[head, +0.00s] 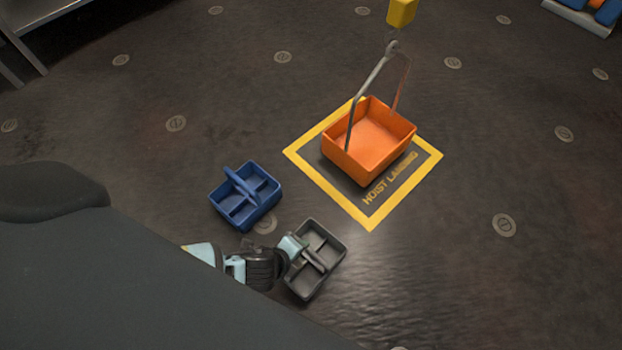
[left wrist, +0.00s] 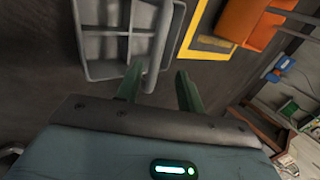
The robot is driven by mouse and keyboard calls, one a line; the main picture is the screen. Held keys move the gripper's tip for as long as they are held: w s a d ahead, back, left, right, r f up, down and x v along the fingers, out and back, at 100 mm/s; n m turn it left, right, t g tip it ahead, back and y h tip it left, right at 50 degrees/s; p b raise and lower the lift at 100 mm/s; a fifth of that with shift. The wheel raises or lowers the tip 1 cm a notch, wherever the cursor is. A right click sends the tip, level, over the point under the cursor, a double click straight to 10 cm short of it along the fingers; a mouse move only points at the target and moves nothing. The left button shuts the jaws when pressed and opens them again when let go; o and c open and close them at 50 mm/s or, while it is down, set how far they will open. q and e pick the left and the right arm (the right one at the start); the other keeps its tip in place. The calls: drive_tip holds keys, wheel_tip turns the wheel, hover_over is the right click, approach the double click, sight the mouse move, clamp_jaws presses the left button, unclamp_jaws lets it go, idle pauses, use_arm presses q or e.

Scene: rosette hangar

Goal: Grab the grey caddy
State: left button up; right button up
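The grey caddy (head: 325,238) stands on the dark floor, an open two-sided tray with a raised bar handle along its middle. It also shows in the left wrist view (left wrist: 97,45), at the upper left. My left gripper (head: 303,250) is at the caddy's handle in the head view, covering part of it. In the left wrist view, its two green fingers (left wrist: 160,88) are spread apart, with the end of the grey handle (left wrist: 160,50) showing between and beyond them. I cannot tell whether they touch it. My right gripper is not in view.
A blue caddy (head: 241,204) stands just left of the grey one. An orange bin (head: 362,165) hangs by its bail from a yellow hoist block (head: 401,12), over a yellow-framed landing mark (head: 372,219). Open floor lies to the right. A shelf (head: 27,50) stands at the upper left.

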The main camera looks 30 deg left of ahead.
sight(308, 251)
use_arm(q)
drive_tip(key=shift+b+x, duration=0.7)
drive_tip(key=shift+x, duration=0.45)
drive_tip(key=shift+d+f, duration=0.1)
drive_tip(key=shift+f, duration=0.1)
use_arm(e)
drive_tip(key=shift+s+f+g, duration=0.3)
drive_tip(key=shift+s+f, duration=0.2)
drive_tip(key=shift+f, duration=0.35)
